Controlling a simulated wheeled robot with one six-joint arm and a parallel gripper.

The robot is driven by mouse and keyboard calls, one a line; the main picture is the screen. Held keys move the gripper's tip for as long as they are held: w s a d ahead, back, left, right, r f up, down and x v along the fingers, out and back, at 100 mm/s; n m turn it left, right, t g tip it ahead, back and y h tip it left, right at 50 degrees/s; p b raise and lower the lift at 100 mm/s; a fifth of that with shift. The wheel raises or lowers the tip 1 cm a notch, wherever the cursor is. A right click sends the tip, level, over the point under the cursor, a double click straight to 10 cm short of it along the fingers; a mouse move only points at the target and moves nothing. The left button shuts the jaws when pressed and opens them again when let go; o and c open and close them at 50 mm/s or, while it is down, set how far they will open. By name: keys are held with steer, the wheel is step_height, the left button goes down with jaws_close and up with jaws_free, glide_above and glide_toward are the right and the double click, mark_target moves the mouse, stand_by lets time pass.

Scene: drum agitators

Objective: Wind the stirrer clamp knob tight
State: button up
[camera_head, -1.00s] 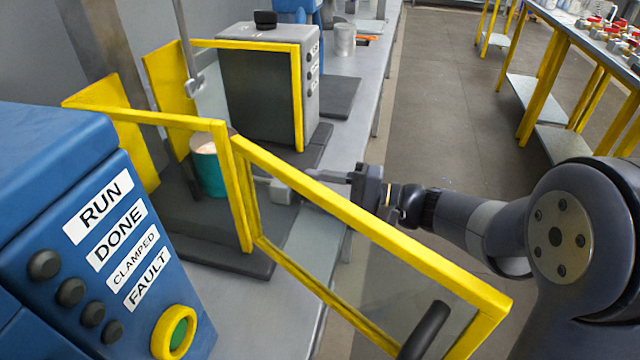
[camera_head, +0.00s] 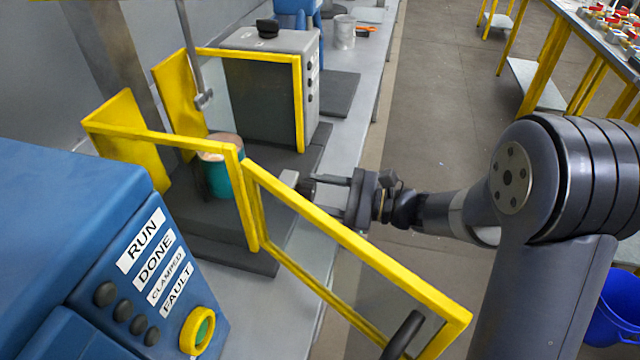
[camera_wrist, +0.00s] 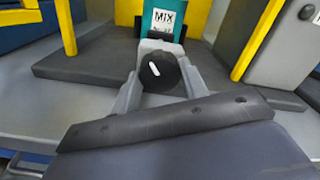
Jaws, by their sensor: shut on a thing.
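The clamp knob (camera_wrist: 160,71) is round and black with a white mark, on a grey block in front of the teal drum (camera_wrist: 162,18) labelled MIX. In the head view the knob (camera_head: 307,189) shows as a small dark shape beside the yellow-framed guard. My gripper (camera_head: 322,192) reaches in from the right, its two fingers on either side of the knob. In the wrist view my gripper (camera_wrist: 160,85) is shut on the knob, whose white mark lies tilted. The teal drum (camera_head: 224,180) stands inside the guard, below the stirrer rod (camera_head: 189,45).
The yellow-framed door (camera_head: 350,255) stands open just in front of my arm. A blue panel (camera_head: 150,270) with RUN, DONE, CLAMPED and FAULT labels is at the left. A grey machine (camera_head: 270,85) stands behind. The aisle floor (camera_head: 435,100) is clear.

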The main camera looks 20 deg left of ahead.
steer(key=shift+m+p, duration=0.35)
steer(key=shift+m, duration=0.25)
steer(key=shift+f, duration=0.1)
steer(key=o, duration=1)
steer(key=d, duration=0.7)
steer(key=w+d, duration=0.1)
steer(key=d, duration=0.2)
steer(key=shift+w+d, duration=0.1)
steer(key=shift+d, duration=0.3)
